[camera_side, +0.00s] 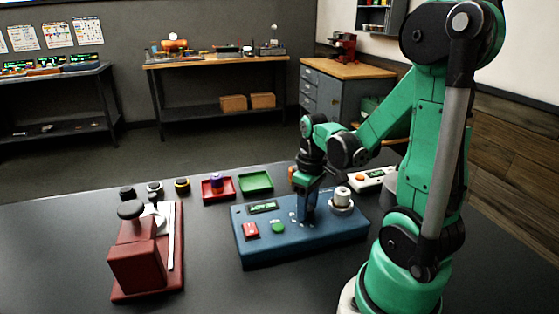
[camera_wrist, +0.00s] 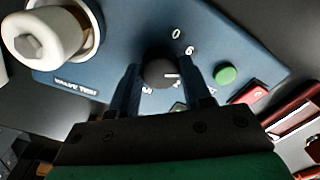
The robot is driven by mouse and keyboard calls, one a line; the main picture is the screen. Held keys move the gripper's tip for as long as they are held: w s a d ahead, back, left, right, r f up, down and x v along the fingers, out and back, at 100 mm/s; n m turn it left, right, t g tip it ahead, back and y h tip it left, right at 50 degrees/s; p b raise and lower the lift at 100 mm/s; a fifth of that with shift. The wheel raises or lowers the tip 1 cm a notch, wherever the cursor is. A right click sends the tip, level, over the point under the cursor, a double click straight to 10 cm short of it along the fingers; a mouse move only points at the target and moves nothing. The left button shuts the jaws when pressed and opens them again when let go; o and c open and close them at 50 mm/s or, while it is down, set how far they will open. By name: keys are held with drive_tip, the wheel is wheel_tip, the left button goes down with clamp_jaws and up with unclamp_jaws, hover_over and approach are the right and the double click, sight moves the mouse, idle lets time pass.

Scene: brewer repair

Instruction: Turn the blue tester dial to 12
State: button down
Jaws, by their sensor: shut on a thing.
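The blue tester (camera_side: 300,250) stands on the dark bench, with a lit green display (camera_side: 263,207) on its top. In the wrist view the dial is a round black knob (camera_wrist: 158,73) on the blue panel (camera_wrist: 105,62). In the side view my gripper (camera_side: 308,208) hides the dial.
On the tester are a red button (camera_side: 251,230), a green button (camera_side: 278,228) and a pale metal cylinder (camera_side: 342,198) close to my gripper. A red fixture (camera_side: 137,262) stands left. Red (camera_side: 217,196) and green (camera_side: 256,183) trays lie behind. The bench between fixture and tester is clear.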

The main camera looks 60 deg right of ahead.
sight(309, 208)
drive_tip(key=m, duration=0.5)
drive_tip(key=shift+m, duration=0.3)
drive_tip(key=m, duration=0.5)
drive_tip(key=shift+m+t, duration=0.3)
drive_tip(key=shift+c, duration=1.9)
unclamp_jaws()
drive_tip(key=shift+r, duration=0.15)
drive_tip(key=shift+s+r, duration=0.15)
drive_tip(key=shift+r, duration=2.5)
